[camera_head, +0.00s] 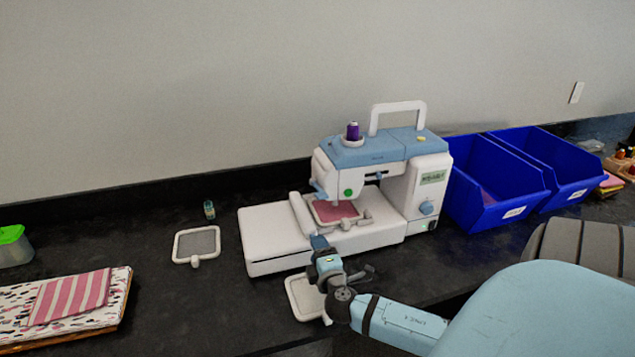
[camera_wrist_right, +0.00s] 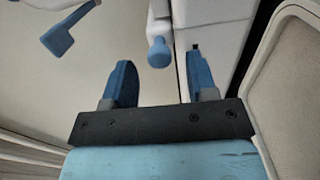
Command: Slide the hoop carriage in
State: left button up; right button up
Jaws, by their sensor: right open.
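The white and blue embroidery machine (camera_head: 385,155) stands on the dark counter against the wall. Its white hoop carriage (camera_head: 301,214) sits on the left part of the white bed, beside a hoop with pink fabric (camera_head: 337,211) under the needle. My right gripper (camera_head: 318,243) is at the carriage's front end, low over the bed. In the right wrist view, my right gripper (camera_wrist_right: 162,78) is open, with a blue-tipped white part beyond and between its fingers. Whether the fingers touch the carriage cannot be told. My left gripper is not in view.
A hoop with grey mesh (camera_head: 197,244) and a small bottle (camera_head: 209,210) lie left of the machine. Another hoop (camera_head: 303,297) lies in front, partly behind my right arm. Blue bins (camera_head: 497,213) stand close on the right. Folded striped fabric (camera_head: 70,297) lies front left.

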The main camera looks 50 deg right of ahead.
jog(key=b+v, duration=0.1)
jog(key=v, duration=1.1)
jog(key=shift+s, duration=0.25)
